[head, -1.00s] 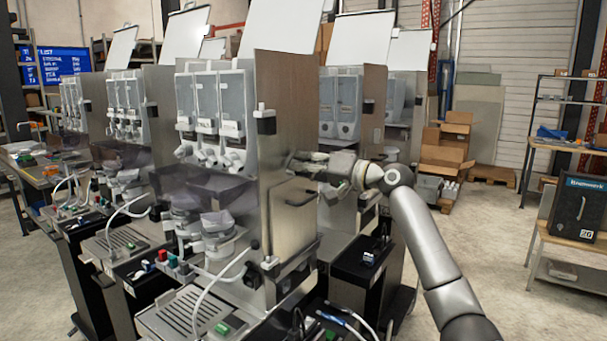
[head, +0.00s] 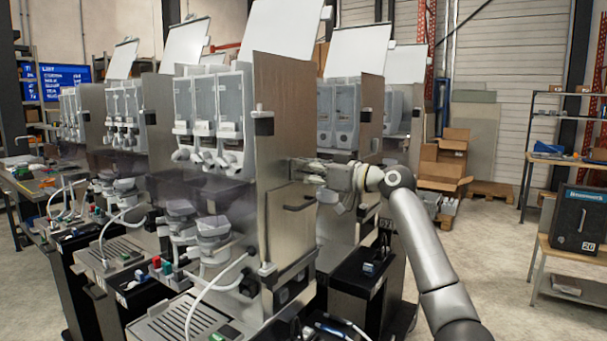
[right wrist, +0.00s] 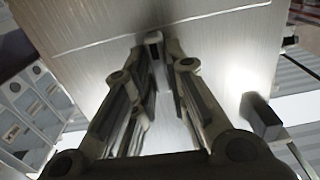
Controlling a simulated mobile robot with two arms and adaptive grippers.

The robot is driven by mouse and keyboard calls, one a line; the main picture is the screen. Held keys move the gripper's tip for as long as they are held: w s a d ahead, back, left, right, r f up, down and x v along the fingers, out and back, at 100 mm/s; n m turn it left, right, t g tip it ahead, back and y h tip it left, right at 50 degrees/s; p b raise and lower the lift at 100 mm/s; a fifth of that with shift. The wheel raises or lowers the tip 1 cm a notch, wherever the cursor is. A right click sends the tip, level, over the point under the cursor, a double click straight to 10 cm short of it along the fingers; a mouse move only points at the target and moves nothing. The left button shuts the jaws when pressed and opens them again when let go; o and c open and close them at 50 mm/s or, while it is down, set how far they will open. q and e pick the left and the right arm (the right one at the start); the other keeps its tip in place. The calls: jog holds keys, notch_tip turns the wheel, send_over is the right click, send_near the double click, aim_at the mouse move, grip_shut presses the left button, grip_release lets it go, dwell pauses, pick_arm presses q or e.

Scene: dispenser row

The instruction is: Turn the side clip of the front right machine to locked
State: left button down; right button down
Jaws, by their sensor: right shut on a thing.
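The front right machine (head: 276,150) stands in the middle of the head view, with a brushed metal side panel. My right gripper (head: 300,166) reaches this panel from the right, above a dark handle (head: 300,203). In the right wrist view my right gripper (right wrist: 155,48) has its two fingers brought together on the small side clip (right wrist: 153,37), against the metal panel. The fingers cover most of the clip, so I cannot tell its angle. In the head view the gripper hides the clip. My left gripper is not in view.
More machines stand in a row to the left, and another machine (head: 347,110) is close behind my right gripper. A dark block (right wrist: 262,116) is at the right in the wrist view. Cardboard boxes (head: 445,160) and a bench with a black case (head: 577,218) stand farther right. Open floor lies between.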

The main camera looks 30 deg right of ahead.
jog(key=shift+f+n, duration=0.15)
jog(key=shift+n, duration=0.15)
jog(key=c, duration=1.4)
grip_release()
jog(key=shift+c, duration=0.2)
jog(key=shift+s+d, duration=0.1)
jog(key=v, duration=1.1)
jog(key=shift+s+d, duration=0.15)
jog(key=shift+s, duration=0.2)
